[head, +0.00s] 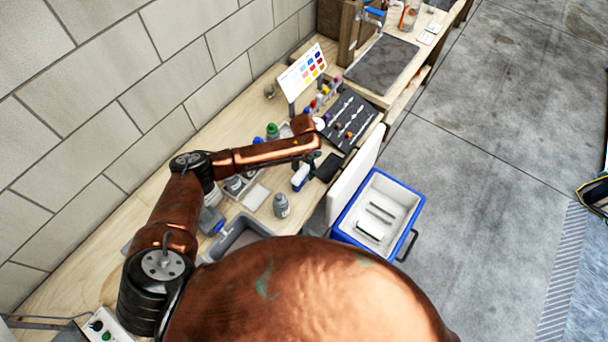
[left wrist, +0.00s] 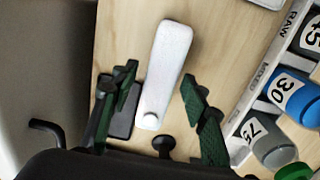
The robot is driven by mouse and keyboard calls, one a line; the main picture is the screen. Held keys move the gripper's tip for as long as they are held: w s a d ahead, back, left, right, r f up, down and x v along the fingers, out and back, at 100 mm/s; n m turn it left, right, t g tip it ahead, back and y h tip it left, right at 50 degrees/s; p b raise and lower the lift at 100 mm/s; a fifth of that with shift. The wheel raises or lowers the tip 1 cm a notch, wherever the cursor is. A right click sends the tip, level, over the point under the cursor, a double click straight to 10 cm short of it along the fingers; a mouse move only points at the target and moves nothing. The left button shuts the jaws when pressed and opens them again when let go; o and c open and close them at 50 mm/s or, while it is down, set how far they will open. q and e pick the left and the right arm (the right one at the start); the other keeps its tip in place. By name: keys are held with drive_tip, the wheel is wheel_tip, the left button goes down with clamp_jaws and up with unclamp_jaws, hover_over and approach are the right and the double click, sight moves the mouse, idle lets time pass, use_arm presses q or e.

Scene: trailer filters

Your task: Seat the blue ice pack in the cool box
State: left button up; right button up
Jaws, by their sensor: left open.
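The cool box (head: 347,226) stands open beside the bench in the head view, blue outside and white inside, with two dark slots in its floor. Its white lid (head: 357,172) stands raised on the bench side. A small white-and-blue block (head: 300,177) is on the bench; it may be the ice pack, but I cannot be sure. My left gripper (head: 313,160) is over the bench close to this block. In the left wrist view the open left gripper (left wrist: 165,92) has its fingers on either side of a long white top (left wrist: 168,58), apart from it. My right gripper is out of view.
A dark slab (head: 328,167) lies beside the block. A grey bottle (head: 281,206), a grey tray (head: 240,236) and a bottle rack (left wrist: 251,118) are close by. A dark tool mat (head: 349,122) lies farther along. The floor right of the box is clear.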

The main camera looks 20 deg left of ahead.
use_arm(q)
drive_tip(key=shift+f, duration=0.35)
drive_tip(key=shift+c, duration=0.3)
clamp_jaws()
